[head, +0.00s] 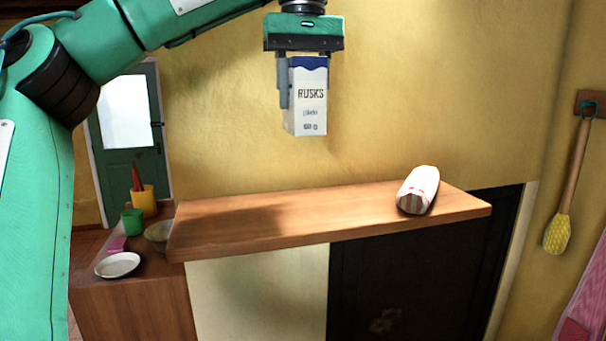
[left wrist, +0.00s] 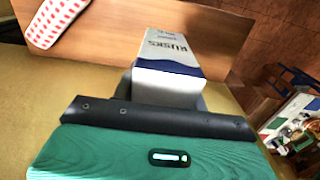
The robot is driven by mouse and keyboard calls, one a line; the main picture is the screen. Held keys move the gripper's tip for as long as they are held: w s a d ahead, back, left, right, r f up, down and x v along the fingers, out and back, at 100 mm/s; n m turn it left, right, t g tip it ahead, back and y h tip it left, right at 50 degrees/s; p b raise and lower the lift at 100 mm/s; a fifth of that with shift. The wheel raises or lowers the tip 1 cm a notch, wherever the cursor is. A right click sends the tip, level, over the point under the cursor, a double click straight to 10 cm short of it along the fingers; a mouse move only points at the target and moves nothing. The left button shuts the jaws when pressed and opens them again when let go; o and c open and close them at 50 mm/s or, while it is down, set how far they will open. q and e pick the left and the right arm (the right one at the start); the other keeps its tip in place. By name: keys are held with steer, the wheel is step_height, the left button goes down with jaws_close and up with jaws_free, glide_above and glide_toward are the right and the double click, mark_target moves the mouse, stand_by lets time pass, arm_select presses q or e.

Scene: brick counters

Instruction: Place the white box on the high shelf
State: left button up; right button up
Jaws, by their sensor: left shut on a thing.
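The white box (head: 308,108) is a carton with a blue top, marked RUSKS. My left gripper (head: 304,82) is shut on its upper part and holds it upright in the air, above the wooden high shelf (head: 250,236). In the left wrist view the box (left wrist: 168,86) sits between the fingers of my left gripper (left wrist: 168,95), with the shelf (left wrist: 110,20) beyond it. The middle of the shelf is bare. My right gripper is not in view.
A white packet with red marks (head: 420,190) lies at the shelf's right end; it also shows in the left wrist view (left wrist: 52,22). A lower counter at left holds a white plate (head: 118,265), a bowl (head: 158,236), a green cup (head: 132,222) and a yellow cup (head: 144,200).

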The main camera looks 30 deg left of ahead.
mark_target(303, 121)
arm_select(q)
step_height(303, 121, down, 5)
steer(key=shift+w+r, duration=0.1)
step_height(303, 121, down, 5)
steer(key=shift+a+f, duration=0.1)
steer(key=shift+s+d+f, duration=0.1)
steer(key=shift+f, duration=0.45)
steer(key=shift+s+d+f, duration=0.1)
steer(key=shift+f, duration=0.4)
steer(key=shift+w+a+f, duration=0.15)
steer(key=shift+f, duration=0.45)
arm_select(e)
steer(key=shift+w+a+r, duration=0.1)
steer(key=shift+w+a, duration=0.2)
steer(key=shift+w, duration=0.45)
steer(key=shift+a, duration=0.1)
